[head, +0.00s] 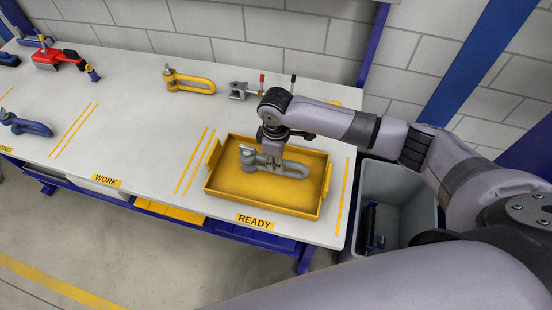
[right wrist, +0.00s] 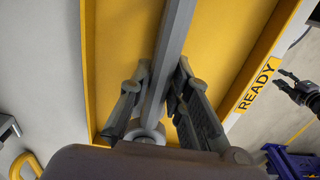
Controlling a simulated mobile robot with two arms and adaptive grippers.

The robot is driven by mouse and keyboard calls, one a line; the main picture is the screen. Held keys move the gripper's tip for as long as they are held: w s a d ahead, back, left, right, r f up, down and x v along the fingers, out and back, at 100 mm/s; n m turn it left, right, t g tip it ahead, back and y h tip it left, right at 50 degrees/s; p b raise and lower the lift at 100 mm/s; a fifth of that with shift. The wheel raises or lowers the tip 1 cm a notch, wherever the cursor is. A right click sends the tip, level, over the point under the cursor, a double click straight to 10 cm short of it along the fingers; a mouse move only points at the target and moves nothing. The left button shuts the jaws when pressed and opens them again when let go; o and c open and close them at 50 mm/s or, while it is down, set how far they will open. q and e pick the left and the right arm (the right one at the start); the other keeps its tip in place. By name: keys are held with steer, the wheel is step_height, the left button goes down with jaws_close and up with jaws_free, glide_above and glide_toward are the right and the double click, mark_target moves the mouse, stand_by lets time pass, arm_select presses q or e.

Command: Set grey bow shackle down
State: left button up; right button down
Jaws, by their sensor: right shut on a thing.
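The grey bow shackle (head: 293,171) is inside the yellow tray (head: 262,208) at the READY mark in the head view. My right gripper (head: 272,164) reaches down from above and is shut on it. In the right wrist view, the fingers (right wrist: 160,105) close on both sides of the shackle's grey bar (right wrist: 174,45), over the yellow tray floor. The shackle lies flat, at or just above the floor; I cannot tell whether it touches. My left gripper (right wrist: 298,92) shows small at the right edge of the right wrist view, open and empty, away from the tray.
A yellow shackle (head: 190,83) and a grey clamp (head: 240,91) stand at the table's back. A grey bin (head: 398,190) stands right of the table. The WORK area is clear.

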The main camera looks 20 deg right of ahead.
steer(key=c, duration=1.5)
jaws_free()
step_height(320, 180, up, 12)
steer(key=shift+r+b, duration=0.1)
steer(key=shift+b, duration=0.45)
